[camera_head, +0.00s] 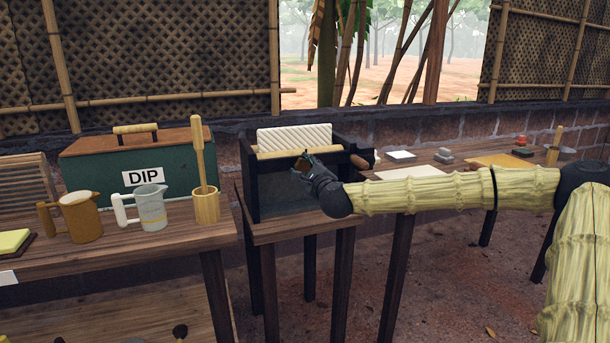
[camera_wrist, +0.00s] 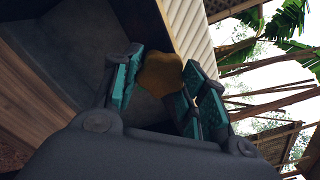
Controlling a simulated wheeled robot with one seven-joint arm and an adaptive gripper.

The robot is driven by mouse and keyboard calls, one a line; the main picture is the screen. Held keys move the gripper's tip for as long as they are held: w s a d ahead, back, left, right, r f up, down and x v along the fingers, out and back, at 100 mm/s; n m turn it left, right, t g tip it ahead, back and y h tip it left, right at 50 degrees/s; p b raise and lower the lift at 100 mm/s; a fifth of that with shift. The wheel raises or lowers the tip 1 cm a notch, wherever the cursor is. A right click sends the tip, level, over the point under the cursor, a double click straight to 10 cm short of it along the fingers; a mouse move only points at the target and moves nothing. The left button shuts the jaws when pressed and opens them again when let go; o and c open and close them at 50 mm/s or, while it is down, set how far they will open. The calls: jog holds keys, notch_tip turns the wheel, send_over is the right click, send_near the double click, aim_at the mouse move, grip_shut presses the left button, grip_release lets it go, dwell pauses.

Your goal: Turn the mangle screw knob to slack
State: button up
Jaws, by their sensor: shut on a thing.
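The mangle (camera_head: 258,200) is a dark box-like frame on a small wooden stand. A pale ribbed piece (camera_head: 294,136) and a light wooden roller (camera_head: 275,154) show at its top. My gripper (camera_head: 305,161) is at the front upper part of the mangle, reaching in from the right. In the wrist view my gripper (camera_wrist: 160,90) has its teal finger pads on both sides of the brown lobed screw knob (camera_wrist: 160,72) and is shut on it. The knob (camera_head: 301,165) is small and partly hidden by the fingers in the head view.
A left table holds a green DIP box (camera_head: 190,160), a brown jug (camera_head: 80,217), a grey jug (camera_head: 150,207) and a wooden mortar with pestle (camera_head: 206,205). A right table holds white and yellow sheets (camera_head: 497,161). A brick wall stands behind.

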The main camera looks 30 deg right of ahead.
jog(key=shift+d+m, duration=0.15)
jog(key=shift+m, duration=0.15)
jog(key=o, duration=1.1)
jog(key=shift+d+f, duration=0.1)
jog(key=shift+c, duration=0.2)
jog(key=shift+a, duration=0.25)
jog(key=shift+s, duration=0.55)
jog(key=v, duration=1)
jog(key=shift+s+a, duration=0.2)
jog(key=shift+s, duration=0.15)
